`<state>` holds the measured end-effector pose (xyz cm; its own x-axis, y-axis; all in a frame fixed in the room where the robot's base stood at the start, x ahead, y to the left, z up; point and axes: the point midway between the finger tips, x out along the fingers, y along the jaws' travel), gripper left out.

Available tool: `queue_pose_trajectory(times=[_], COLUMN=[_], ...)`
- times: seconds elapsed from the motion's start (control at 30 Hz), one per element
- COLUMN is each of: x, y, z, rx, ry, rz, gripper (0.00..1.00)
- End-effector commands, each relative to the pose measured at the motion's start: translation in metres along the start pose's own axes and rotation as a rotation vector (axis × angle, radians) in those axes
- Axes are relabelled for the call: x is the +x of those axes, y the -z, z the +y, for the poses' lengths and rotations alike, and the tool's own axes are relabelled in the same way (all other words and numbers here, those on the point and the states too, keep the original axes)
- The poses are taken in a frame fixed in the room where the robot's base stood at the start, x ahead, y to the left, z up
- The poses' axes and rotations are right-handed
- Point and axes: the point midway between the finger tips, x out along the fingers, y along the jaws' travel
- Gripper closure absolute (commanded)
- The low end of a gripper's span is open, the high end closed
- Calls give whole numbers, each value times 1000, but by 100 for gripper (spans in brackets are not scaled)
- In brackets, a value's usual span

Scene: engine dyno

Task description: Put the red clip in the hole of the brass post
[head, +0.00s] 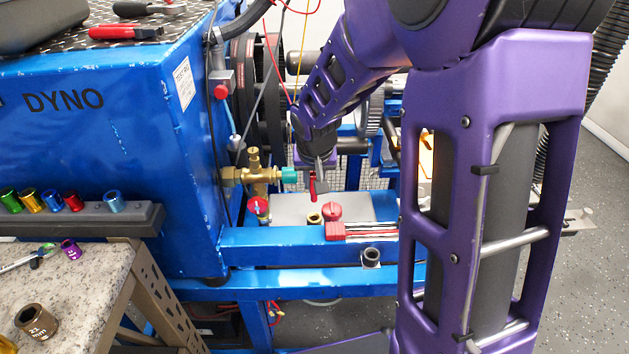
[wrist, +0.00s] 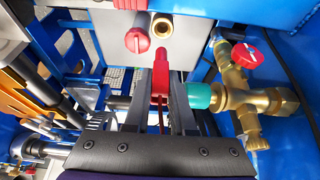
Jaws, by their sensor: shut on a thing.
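The red clip (wrist: 160,72) is between the two fingers of my gripper (wrist: 160,88), its tip pointing away from the wrist. It also shows in the head view (head: 313,188), hanging below my gripper (head: 318,170). My gripper is shut on it. The brass post (wrist: 162,25), round with a dark hole in its end, is ahead of the clip tip and apart from it. In the head view the brass post (head: 314,218) stands below the clip, beside a red knob (head: 332,212).
A brass valve fitting (head: 256,174) with a teal end (head: 289,175) is close to the left of my gripper. Its red handle (head: 258,205) hangs below. A blue frame rail (head: 280,239) runs in front, with a red block (head: 335,231) on it.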

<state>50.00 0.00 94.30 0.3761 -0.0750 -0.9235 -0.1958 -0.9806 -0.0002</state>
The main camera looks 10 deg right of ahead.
Motion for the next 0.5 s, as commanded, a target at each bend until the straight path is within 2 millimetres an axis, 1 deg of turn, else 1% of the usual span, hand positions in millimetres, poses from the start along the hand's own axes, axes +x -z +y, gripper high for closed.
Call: queue_pose_trajectory(times=[0.3, 0.5], x=[0, 5], y=[0, -2], z=[0, 0], rx=[-1, -1], ry=[0, 0], rz=[0, 0], gripper=[100, 100])
